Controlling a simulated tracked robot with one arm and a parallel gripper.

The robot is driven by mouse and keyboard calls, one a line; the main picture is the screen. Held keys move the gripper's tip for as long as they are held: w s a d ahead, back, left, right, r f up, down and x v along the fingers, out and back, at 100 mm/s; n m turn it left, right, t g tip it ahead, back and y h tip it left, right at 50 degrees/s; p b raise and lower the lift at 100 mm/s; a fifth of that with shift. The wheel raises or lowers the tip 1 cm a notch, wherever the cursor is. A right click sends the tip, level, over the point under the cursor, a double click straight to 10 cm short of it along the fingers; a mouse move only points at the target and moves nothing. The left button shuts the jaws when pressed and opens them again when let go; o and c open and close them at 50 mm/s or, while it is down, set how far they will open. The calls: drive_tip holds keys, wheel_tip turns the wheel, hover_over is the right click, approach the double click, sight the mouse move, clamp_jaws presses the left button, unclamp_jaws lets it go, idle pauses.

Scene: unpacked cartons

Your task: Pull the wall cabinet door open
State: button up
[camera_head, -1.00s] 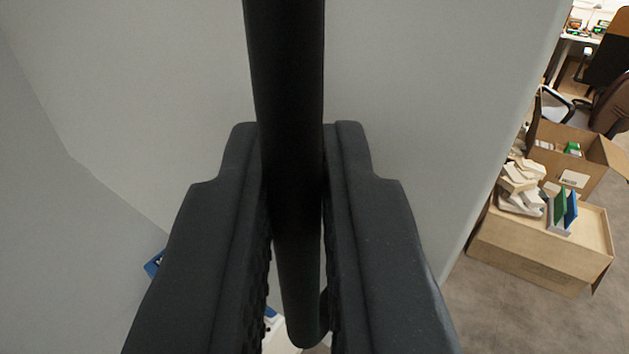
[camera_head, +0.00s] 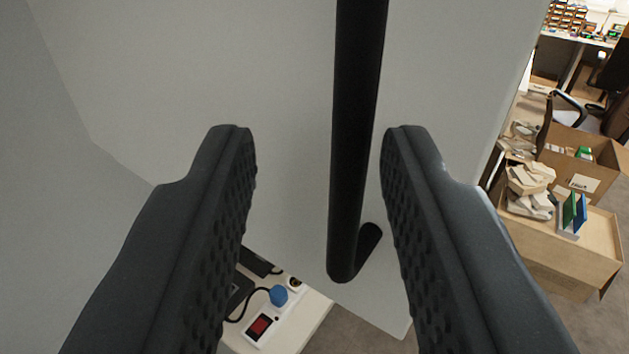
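The wall cabinet door (camera_head: 440,75) is a plain light grey panel filling the middle of the view. Its black bar handle (camera_head: 357,130) runs down from the top edge and ends in a hooked lower end. My gripper (camera_head: 318,135) is open, with one finger on each side of the handle. The handle lies nearer the right finger, with a wide gap to the left finger. The door stands at an angle to a grey surface (camera_head: 60,200) on the left, which looks like the cabinet. The handle's upper end is out of view.
Below the door is a white surface with a power strip (camera_head: 262,326), a blue plug (camera_head: 278,295) and dark cables. At right, on the floor, are open cartons (camera_head: 575,165) with wooden pieces and books, and a chair. Brown floor (camera_head: 475,325) shows between.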

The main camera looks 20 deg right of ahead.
drive_tip(key=p+v, duration=0.4)
drive_tip(key=v, duration=0.7)
drive_tip(key=shift+s, duration=0.2)
idle(0.6)
